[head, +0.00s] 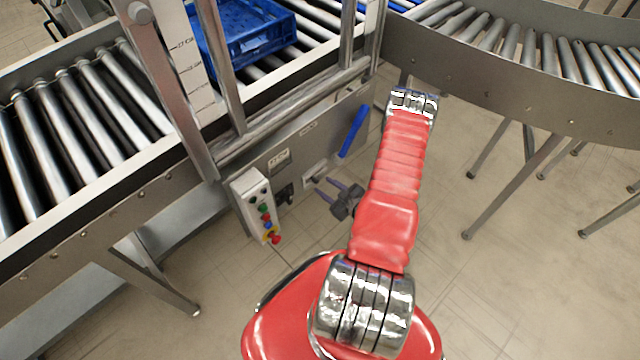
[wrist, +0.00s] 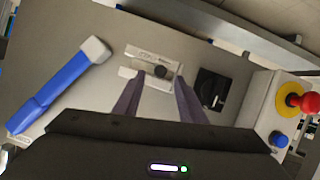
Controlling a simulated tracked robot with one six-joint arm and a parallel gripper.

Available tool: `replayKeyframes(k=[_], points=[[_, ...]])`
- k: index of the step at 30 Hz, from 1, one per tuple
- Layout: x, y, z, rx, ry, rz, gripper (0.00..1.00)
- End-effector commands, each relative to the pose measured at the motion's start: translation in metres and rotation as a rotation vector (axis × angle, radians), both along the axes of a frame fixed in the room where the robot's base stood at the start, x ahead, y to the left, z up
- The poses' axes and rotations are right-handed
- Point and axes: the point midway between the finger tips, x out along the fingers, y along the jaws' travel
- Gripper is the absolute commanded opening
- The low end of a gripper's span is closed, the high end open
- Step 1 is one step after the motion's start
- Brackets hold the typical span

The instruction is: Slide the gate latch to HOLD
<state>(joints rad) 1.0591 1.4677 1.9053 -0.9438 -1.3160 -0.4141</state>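The gate latch (wrist: 150,57) is a small pale plate with a slot and a dark round knob (wrist: 161,71), set on the grey side panel. Its lettering is too small to read. The latch plate also shows small in the head view (head: 314,174). My gripper (head: 324,187) is in front of the panel, pointing at the latch. In the wrist view, my gripper's (wrist: 159,80) two dark fingers are apart, with the knob appearing between their tips. I cannot tell whether they touch it or how deep they reach.
A blue handle (wrist: 62,90) lies left of the latch in the wrist view. To the right are a black fitting (wrist: 212,90) and a control box (head: 252,196) with coloured buttons. A blue crate (head: 262,45) sits on the rollers behind the gate's posts.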

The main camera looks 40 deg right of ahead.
Motion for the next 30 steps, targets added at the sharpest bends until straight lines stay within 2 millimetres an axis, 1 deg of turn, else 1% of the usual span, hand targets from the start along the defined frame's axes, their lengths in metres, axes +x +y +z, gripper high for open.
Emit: replayKeyframes(k=[3, 9, 12, 20, 30], points=[[0.015, 0.001, -0.006, 0.000, 0.001, 0.003, 0.37], [0.032, -0.001, -0.013, 0.000, -0.001, 0.001, 0.37], [0.035, -0.001, -0.014, 0.000, -0.001, 0.000, 0.37], [0.035, -0.002, -0.014, 0.001, 0.000, 0.000, 0.37], [0.035, -0.001, -0.014, 0.001, 0.000, 0.000, 0.13]])
